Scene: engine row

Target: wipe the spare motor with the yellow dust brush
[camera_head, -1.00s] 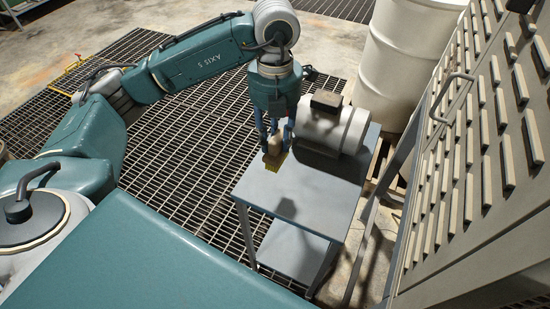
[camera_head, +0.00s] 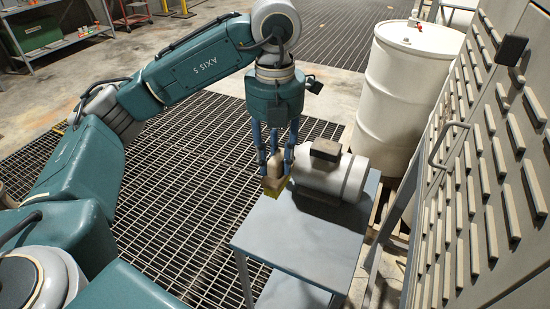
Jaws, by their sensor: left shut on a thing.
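The spare motor (camera_head: 341,176) is a pale grey cylinder with a dark box on top, lying on a small grey table (camera_head: 292,238). My left gripper (camera_head: 274,179) points down just left of the motor. It is shut on the dust brush (camera_head: 273,186), which has a pale tan body and a yellow edge low down. The brush is close to the motor's left end, near the table's back left edge; I cannot tell whether they touch. The gripper's blue fingers hide part of the brush. My right gripper is not in view.
A white drum (camera_head: 405,90) stands behind the motor on the right. A slatted cabinet (camera_head: 485,170) with a handle fills the right side. Dark floor grating (camera_head: 180,210) lies left of the table. The front of the table top is clear.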

